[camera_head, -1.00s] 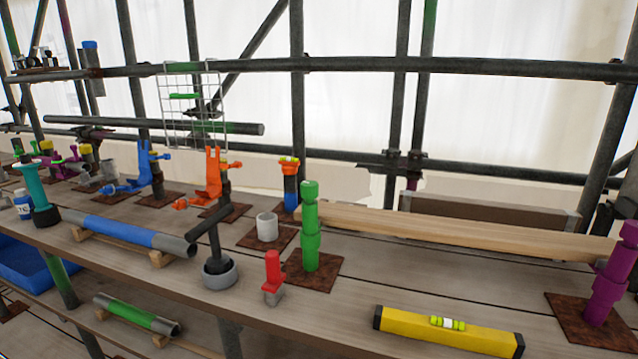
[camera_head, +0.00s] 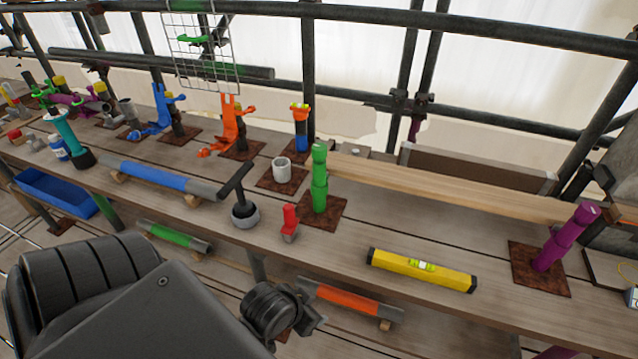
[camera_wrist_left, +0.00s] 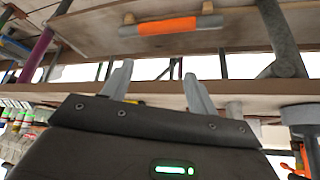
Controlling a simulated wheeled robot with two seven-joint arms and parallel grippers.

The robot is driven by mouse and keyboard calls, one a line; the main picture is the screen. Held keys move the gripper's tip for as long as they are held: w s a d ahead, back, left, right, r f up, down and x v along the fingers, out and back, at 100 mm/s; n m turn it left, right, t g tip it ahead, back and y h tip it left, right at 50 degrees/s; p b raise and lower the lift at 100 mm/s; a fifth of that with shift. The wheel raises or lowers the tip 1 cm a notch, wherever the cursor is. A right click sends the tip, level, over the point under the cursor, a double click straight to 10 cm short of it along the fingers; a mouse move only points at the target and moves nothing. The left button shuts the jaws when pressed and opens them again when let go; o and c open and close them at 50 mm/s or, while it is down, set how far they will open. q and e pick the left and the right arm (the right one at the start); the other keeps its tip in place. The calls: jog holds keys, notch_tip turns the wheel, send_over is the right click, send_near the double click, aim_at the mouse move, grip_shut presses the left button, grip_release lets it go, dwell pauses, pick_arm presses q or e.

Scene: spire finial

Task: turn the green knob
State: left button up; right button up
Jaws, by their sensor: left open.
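The green knobbed post (camera_head: 319,180) stands upright on a rusty square plate (camera_head: 338,213) on the plank bench, near the middle of the head view. I cannot make out a separate turning part on it. My left arm comes in at the lower left, in front of the bench and left of the post. In the left wrist view my left gripper (camera_wrist_left: 158,85) has its two grey fingers spread with nothing between them. It is apart from the post, and I cannot identify the post in that view. My right gripper is not in view.
Close to the post stand a red-handled piece (camera_head: 289,222), a dark T-handle (camera_head: 241,200) and a grey cup (camera_head: 282,168). A yellow level (camera_head: 420,269) lies to the right, near a purple post (camera_head: 565,238). An orange pipe (camera_head: 355,301) lies below the bench edge.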

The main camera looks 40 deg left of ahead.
pick_arm(q)
jog(key=w+a+r+n+t, duration=0.1)
jog(key=w+a+r+t, duration=0.2)
jog(key=w+r, duration=0.35)
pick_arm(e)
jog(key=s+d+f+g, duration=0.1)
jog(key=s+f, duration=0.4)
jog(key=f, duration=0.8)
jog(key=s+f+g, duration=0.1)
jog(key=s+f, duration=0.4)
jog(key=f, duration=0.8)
pick_arm(q)
jog(key=n+t+y, duration=0.6)
jog(key=y, duration=0.3)
send_near(318, 156)
jog(key=w, duration=0.1)
jog(key=p+x, duration=0.2)
jog(key=x, duration=0.9)
jog(key=shift+s+a+r, duration=0.1)
jog(key=shift+s+a, duration=0.05)
jog(key=shift+a, duration=0.05)
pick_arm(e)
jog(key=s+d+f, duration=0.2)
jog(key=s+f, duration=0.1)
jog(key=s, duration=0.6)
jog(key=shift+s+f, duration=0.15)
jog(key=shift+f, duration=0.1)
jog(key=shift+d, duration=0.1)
pick_arm(q)
jog(key=c, duration=1)
